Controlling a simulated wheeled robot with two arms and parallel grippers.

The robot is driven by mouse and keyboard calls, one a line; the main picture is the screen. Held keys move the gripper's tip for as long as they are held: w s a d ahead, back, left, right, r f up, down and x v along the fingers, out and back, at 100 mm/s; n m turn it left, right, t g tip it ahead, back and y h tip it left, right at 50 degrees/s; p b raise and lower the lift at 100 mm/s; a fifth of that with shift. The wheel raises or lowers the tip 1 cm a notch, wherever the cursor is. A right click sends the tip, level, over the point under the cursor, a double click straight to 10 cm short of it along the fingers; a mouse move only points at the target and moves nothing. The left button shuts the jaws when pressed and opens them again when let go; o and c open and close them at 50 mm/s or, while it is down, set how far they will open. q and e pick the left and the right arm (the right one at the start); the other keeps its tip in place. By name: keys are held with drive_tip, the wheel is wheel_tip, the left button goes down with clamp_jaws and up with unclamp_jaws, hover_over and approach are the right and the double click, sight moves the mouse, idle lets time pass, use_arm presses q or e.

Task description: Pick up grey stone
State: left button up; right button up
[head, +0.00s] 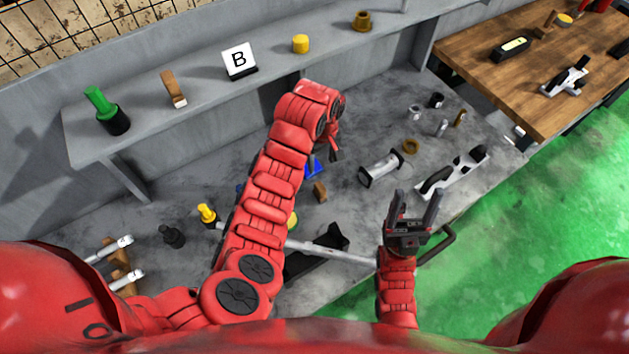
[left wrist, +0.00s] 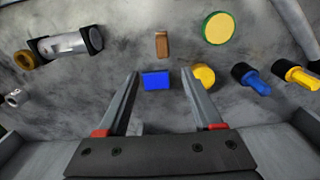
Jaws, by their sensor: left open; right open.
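No single object is clearly the grey stone. Small grey cylindrical pieces (head: 441,128) stand on the grey bench right of my left arm; one pale grey piece (left wrist: 15,97) shows at the left edge of the left wrist view. My left gripper (left wrist: 160,74) is open and empty, pointing at the bench. A blue block (left wrist: 156,82) appears between its fingers, and a brown block (left wrist: 162,44) lies beyond. In the head view my left arm mostly hides this gripper. My right gripper (head: 416,196) is open and empty near the bench's front edge.
A clear cylinder with black ends (head: 381,169) and a black-and-white part (head: 453,173) lie on the bench. A brown ring (head: 410,146) is nearby. A raised shelf at the back carries a B sign (head: 239,61). A wooden table (head: 530,60) stands right.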

sight(320, 186)
use_arm(q)
drive_tip(key=f+b, duration=0.3)
drive_tip(key=f, duration=0.1)
drive_tip(key=f+b, duration=0.4)
drive_tip(key=f, duration=0.1)
drive_tip(key=shift+s+d+f, duration=0.1)
drive_tip(key=shift+s+f, duration=0.05)
drive_tip(key=shift+s, duration=0.05)
drive_tip(key=shift+f+p, duration=0.45)
drive_tip(key=shift+f, duration=0.75)
drive_tip(key=shift+f+p, duration=0.1)
drive_tip(key=shift+p, duration=0.25)
drive_tip(key=f+p, duration=0.2)
drive_tip(key=f, duration=0.1)
drive_tip(key=shift+s+a+f, duration=0.1)
drive_tip(key=shift+a+f, duration=0.1)
drive_tip(key=shift+f, duration=0.1)
drive_tip(key=shift+f+p, duration=0.35)
drive_tip(key=shift+f, duration=0.4)
clamp_jaws()
